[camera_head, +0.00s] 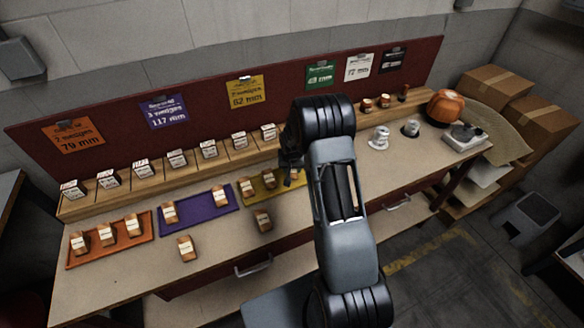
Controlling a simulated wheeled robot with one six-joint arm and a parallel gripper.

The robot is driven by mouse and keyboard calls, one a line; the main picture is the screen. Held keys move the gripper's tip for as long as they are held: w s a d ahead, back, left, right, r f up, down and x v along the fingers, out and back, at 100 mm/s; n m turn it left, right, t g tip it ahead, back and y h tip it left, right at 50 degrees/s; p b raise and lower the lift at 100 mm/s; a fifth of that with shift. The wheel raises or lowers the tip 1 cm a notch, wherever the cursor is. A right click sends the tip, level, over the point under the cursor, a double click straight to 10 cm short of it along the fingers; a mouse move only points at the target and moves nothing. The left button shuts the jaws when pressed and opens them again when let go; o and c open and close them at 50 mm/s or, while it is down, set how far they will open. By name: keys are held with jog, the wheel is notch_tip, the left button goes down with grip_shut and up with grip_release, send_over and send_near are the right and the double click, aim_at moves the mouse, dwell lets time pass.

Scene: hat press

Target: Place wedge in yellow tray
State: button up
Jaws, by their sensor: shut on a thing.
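The yellow tray (281,190) lies on the workbench, left of my arm, and its right part is partly covered by my arm. Two wooden wedges with white labels show in it, a left wedge (247,188) and a middle wedge (269,179). My gripper (291,170) is over the right part of the tray, pointing down and shut on a wedge (295,175). That wedge is mostly hidden by the dark jaws. I cannot tell whether it touches the tray. A loose wedge (263,219) lies on the bench in front of the tray.
A purple tray (197,214) with two wedges and an orange tray (110,245) with three wedges lie farther left. Another loose wedge (187,248) is in front of the purple tray. A wooden rack (190,176) with labelled slots runs behind. The front bench strip is mostly clear.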

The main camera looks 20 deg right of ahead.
jog(key=shift+f+b, duration=0.35)
jog(key=shift+f, duration=0.15)
jog(key=o, duration=1.1)
jog(key=shift+r, duration=0.1)
jog(key=shift+r, duration=0.1)
